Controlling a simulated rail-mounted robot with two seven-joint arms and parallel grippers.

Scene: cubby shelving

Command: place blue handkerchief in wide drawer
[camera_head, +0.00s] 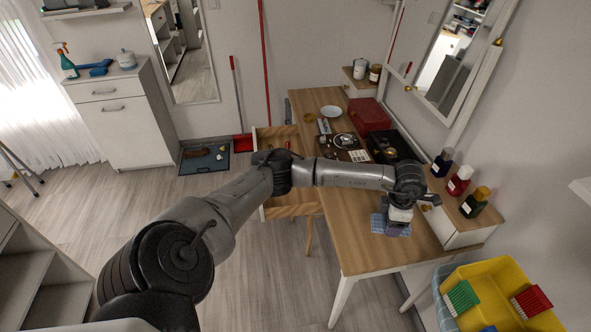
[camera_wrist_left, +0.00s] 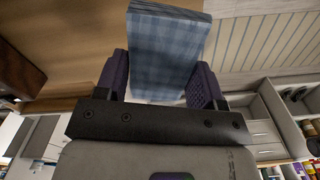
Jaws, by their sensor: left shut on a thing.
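The blue handkerchief (camera_head: 378,225) is a folded, plaid cloth, low over or on the front right part of the wooden desk top; I cannot tell whether it touches. My left gripper (camera_head: 391,222) is shut on it. In the left wrist view the handkerchief (camera_wrist_left: 165,50) sits between the two purple fingers of the left gripper (camera_wrist_left: 165,85). A wide wooden drawer (camera_head: 290,211) appears pulled out from the desk's left side. My left arm crosses over it and hides much of its inside. My right gripper is not in view.
The desk (camera_head: 365,252) holds a red box (camera_head: 370,114), a black case (camera_head: 394,146) and a white plate (camera_head: 331,111) toward the back. Bottles (camera_head: 459,180) stand on a raised side shelf. A yellow crate (camera_head: 500,272) is at lower right. The desk's front is mostly clear.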

